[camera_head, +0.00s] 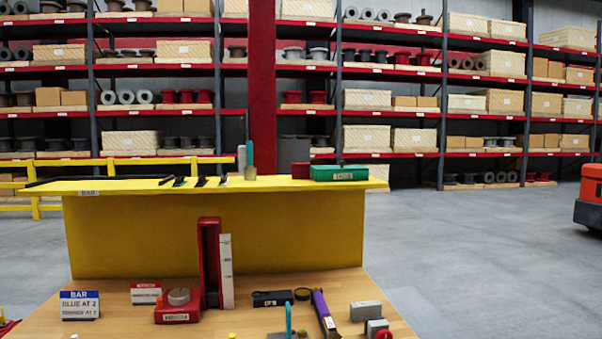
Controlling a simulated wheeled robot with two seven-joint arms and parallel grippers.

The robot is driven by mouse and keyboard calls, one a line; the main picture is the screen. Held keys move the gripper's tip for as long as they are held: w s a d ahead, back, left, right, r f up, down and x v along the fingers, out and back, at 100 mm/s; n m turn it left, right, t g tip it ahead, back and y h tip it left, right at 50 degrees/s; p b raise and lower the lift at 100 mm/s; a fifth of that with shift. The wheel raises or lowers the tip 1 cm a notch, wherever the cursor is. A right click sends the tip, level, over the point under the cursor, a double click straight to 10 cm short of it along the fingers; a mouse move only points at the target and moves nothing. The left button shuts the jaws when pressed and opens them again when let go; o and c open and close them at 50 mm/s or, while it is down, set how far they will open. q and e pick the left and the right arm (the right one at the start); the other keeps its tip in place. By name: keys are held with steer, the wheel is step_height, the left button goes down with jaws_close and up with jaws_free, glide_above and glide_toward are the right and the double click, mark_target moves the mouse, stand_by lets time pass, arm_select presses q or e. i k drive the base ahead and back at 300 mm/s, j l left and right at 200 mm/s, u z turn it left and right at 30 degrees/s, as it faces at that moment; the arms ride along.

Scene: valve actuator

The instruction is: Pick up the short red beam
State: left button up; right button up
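I cannot single out a short red beam with certainty. A red upright channel (208,262) stands on the wooden bench, joined or close to a red base (178,313) with a round grey knob on top. A white scale strip (227,272) stands against the upright's right side. Neither of my grippers is in view.
The wooden bench (250,322) holds a blue-and-white sign (80,305), a red-and-white sign (146,293), a black labelled block (272,298), a purple-handled tool (323,310) and grey blocks (365,311). A yellow panel (160,238) rises behind. Storage racks stand beyond open floor.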

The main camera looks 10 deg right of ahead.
mark_target(299, 171)
steer(key=i+l+u, duration=0.35)
steer(key=l+u, duration=0.15)
steer(key=l, duration=0.4)
steer(key=i+l+u, duration=0.15)
steer(key=l+u, duration=0.35)
steer(key=l, duration=0.5)
steer(key=l+u, duration=0.5)
steer(key=l, duration=0.55)
steer(key=k+l+u, duration=0.2)
steer(key=l+u, duration=0.3)
steer(key=l, duration=0.5)
